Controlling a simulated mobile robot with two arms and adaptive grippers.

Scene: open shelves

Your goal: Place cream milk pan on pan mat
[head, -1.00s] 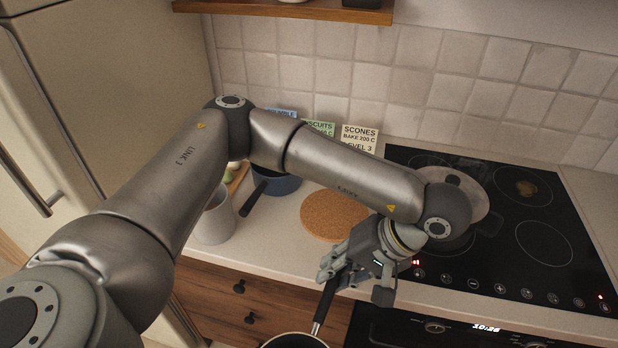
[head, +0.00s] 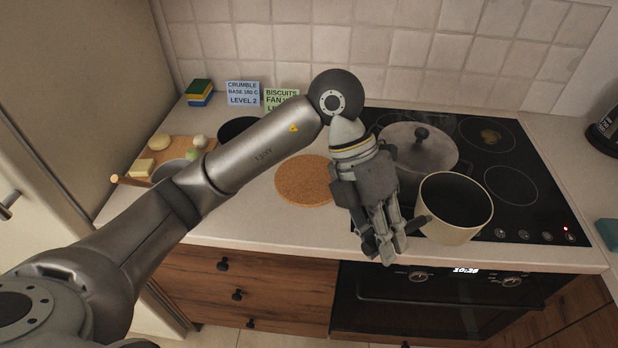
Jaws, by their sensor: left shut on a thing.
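The cream milk pan (head: 452,232), cream outside and dark inside, appears upright in front of the hob's front part. My left gripper (head: 388,248) is shut on its dark handle, left of the pan's body. The fingers hide part of the handle. I cannot tell how high the pan is above the hob. The round cork pan mat (head: 298,180) lies bare on the counter, left of the hob. My left gripper and arm cover the mat's right edge. My right gripper is not in view.
A lidded pot (head: 415,150) stands on the black hob (head: 540,150) behind the milk pan. A dark pan (head: 238,128) is partly behind my arm. A wooden board (head: 178,158) with food items is at left. Recipe cards (head: 243,93) stand by the wall.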

